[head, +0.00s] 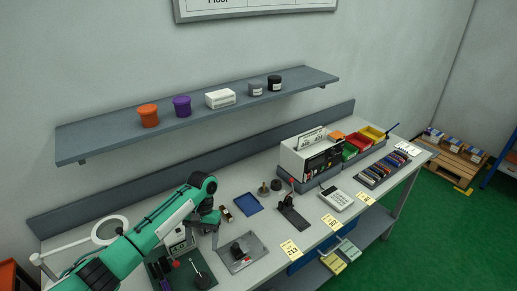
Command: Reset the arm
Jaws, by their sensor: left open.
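My left arm, green and white, reaches in from the lower left over the workbench (265,262). Its wrist bends down, and my left gripper (213,233) hangs over the bench; its fingers are small and partly hidden, and I see nothing held between them. A grey plate with a black block (241,252) lies just right of and below the gripper. My right gripper is out of view.
A blue tray (247,204) and dark round pieces (276,185) lie behind the plate. A white box (306,158), coloured bins (354,148) and a keypad device (336,200) stand to the right. A wall shelf (100,139) with several containers hangs above. A ring lamp (96,234) is at left.

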